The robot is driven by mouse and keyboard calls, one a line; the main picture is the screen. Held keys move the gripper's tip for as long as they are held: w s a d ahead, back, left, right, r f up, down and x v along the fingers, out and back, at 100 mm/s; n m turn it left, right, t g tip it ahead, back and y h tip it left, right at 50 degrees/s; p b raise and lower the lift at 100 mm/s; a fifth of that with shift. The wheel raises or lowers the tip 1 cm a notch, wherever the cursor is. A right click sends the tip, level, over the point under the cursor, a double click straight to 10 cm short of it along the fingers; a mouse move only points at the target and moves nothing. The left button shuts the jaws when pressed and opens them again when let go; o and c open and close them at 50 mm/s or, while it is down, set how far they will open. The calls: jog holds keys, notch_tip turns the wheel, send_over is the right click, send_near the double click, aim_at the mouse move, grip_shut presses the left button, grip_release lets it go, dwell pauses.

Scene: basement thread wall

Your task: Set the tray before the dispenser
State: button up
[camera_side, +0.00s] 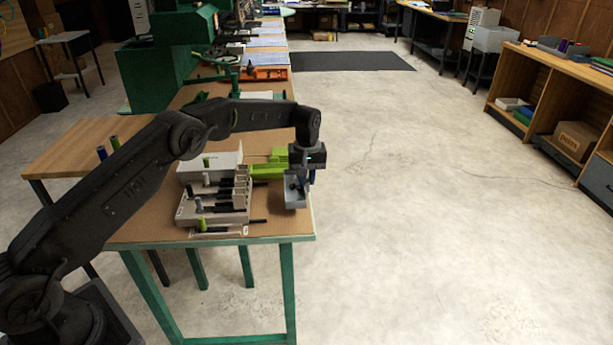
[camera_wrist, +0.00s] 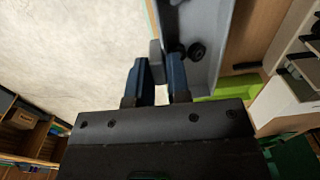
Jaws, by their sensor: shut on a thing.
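A small grey tray (camera_side: 297,199) is at the right edge of the workbench, just right of the dispenser. My gripper (camera_side: 300,181) is above it, pointing down. In the wrist view my gripper (camera_wrist: 155,82) is shut on an upright grey tab at the tray's side. The tray (camera_wrist: 217,35) shows there with small dark round pieces (camera_wrist: 197,50) inside. The pale dispenser (camera_side: 240,190), with several slots and dark rods sticking out, stands left of the tray. I cannot tell whether the tray touches the bench top.
A bright green block (camera_side: 268,171) sits behind the tray. Spools (camera_side: 108,146) stand at the bench's left. An orange tray (camera_side: 265,73) and green machine (camera_side: 165,60) are farther back. Open concrete floor (camera_side: 420,200) lies to the right, then wooden shelves (camera_side: 550,105).

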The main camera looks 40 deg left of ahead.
aim_at(307, 186)
jog(key=shift+f, duration=0.15)
jog(key=shift+f, duration=1.55)
jog(key=o, duration=0.8)
jog(key=shift+o, duration=0.2)
jog(key=shift+r, duration=0.1)
jog(key=shift+r, duration=3.45)
